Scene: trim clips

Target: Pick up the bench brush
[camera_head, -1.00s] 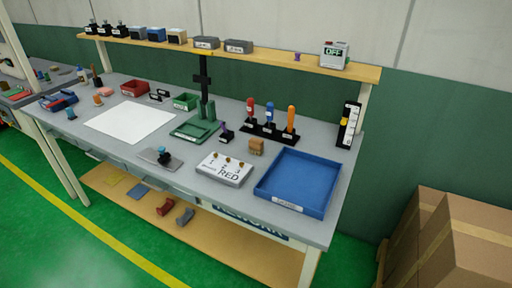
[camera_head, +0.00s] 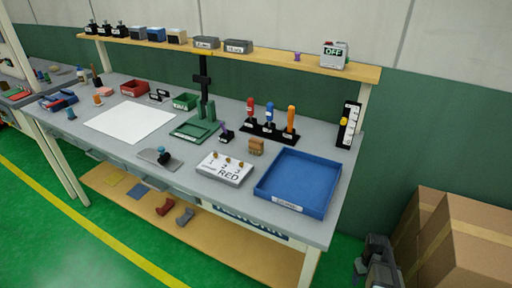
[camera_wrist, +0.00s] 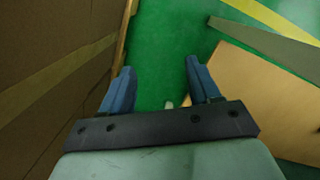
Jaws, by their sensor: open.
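I cannot pick out the bench brush for sure. A small tan-brown block (camera_head: 256,147) stands on the bench behind the white RED board, too small to identify. A thin dark upright item (camera_head: 97,79) at the bench's far left is also unclear. My gripper (camera_wrist: 160,64) is open and empty in the wrist view, its two blue fingers apart over green floor. Dark parts of my arm show at the bottom right of the head view, beside the cardboard boxes and off the bench.
Cardboard boxes (camera_head: 466,240) stand right of the workbench (camera_head: 240,205); a brown box-like surface (camera_wrist: 45,70) is close left of my gripper. The bench holds a blue tray (camera_head: 297,182), a screwdriver stand (camera_head: 268,133), a RED board (camera_head: 225,168) and a white sheet (camera_head: 128,121).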

